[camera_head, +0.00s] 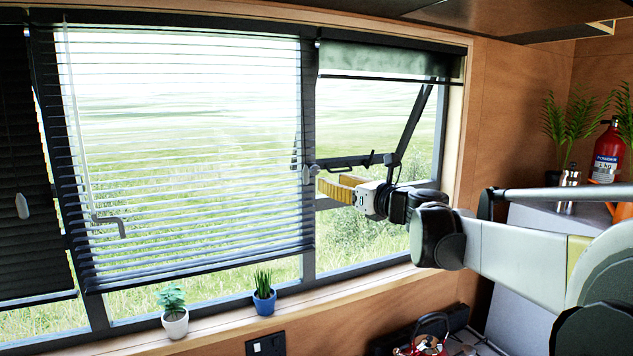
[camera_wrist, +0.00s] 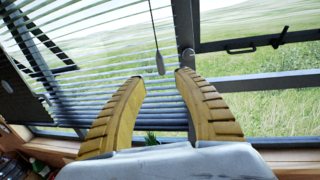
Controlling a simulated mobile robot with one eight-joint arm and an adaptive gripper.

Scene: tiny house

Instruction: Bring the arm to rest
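My gripper (camera_head: 330,182) is at the end of my arm, which reaches in from the right toward the window. Its yellow ribbed fingers also show in the wrist view (camera_wrist: 160,78), spread apart with nothing between them. The lowered blind (camera_head: 190,150) is in front of the fingertips, near its right edge and the dark window post (camera_head: 308,230). I cannot tell whether a fingertip touches the post or blind. In the wrist view, a cord with a grey pull (camera_wrist: 160,64) hangs beyond the gap between the fingers.
A white-potted plant (camera_head: 174,318) and a blue-potted plant (camera_head: 264,294) stand on the sill (camera_head: 215,331) below. A tilted-open window pane (camera_head: 410,118) is behind my arm. A red extinguisher (camera_head: 607,152) and a moka pot (camera_head: 568,188) stand on the right counter.

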